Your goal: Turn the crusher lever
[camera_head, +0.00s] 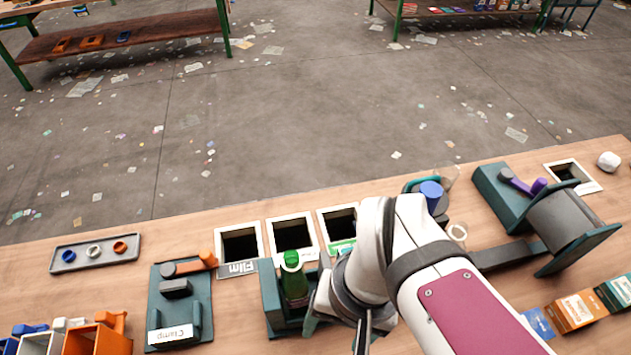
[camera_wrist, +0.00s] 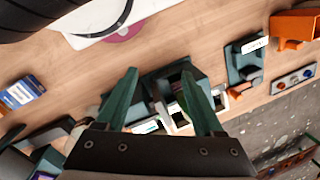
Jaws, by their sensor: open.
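My gripper (camera_wrist: 158,74) is open, with its two green fingers apart and nothing between them. In the wrist view it hangs above a dark green device (camera_wrist: 168,82). In the head view my arm hides much of the middle of the table. No lever is labelled as the crusher's. A purple-handled lever (camera_head: 522,184) sits on a green machine with a grey drum (camera_head: 568,218) at the right, apart from my gripper. A blue knob (camera_head: 432,192) shows just behind my arm; what it belongs to is mostly hidden. An orange-handled lever (camera_head: 190,265) is on the plate marked Clamp (camera_head: 203,313).
A green bottle (camera_head: 294,282) stands in a dark green holder (camera_head: 272,300) left of my arm. Square bin openings (camera_head: 240,242) line the far edge. A grey tray (camera_head: 95,264) holds rings. Boxes (camera_head: 575,310) stand at the right front; orange bins (camera_head: 97,338) are at the left front.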

